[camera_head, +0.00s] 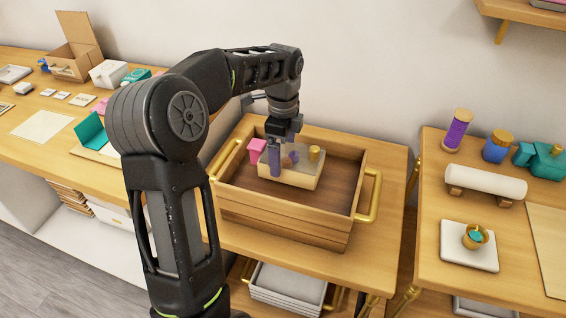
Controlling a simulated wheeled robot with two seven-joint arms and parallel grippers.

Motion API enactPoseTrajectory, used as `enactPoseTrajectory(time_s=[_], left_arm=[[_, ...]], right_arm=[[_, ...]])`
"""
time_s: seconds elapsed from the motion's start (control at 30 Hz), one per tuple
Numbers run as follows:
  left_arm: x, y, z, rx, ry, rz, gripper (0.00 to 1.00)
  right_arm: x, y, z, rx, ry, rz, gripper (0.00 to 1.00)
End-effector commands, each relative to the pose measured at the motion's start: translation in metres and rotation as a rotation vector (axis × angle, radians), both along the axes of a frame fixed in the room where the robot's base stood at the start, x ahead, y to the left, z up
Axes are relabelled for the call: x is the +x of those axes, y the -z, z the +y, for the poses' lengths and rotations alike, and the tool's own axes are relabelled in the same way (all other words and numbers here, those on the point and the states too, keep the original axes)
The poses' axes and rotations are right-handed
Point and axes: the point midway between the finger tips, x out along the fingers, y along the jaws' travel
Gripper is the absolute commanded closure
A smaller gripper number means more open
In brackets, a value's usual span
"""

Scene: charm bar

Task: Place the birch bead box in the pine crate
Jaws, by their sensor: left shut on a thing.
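The pine crate (285,225) stands on the wooden table, with a gold handle at each end. The birch bead box (298,180), pale wood with a clear top, is within the crate's walls, toward the back. Colored items show through or beside its top: a pink block, a purple piece and a gold piece. My left gripper (276,165) reaches down from above and is shut on the birch bead box; a finger covers part of its near side. I cannot tell whether the box touches the crate floor. My right gripper is not in view.
Grey trays (287,285) sit on a shelf below the crate. The right table holds a white roll (485,181), a purple jar (457,130) and a white tile (468,250). The left counter holds an open cardboard box (77,55) and small items. The crate's front floor is bare.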

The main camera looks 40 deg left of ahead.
Motion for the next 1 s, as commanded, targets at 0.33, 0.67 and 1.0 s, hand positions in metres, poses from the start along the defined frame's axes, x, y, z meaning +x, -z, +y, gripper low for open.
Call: enactPoseTrajectory(time_s=[0.33,0.67,1.0], left_arm=[[0.000,0.030,0.000,-0.002,-0.001,0.002,0.68],[0.000,0.037,0.000,-0.001,-0.001,-0.001,0.68],[0.000,0.040,0.000,-0.001,-0.001,0.000,0.00]], right_arm=[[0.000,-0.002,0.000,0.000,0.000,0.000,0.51],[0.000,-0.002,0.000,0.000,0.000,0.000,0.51],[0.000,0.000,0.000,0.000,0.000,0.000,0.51]])
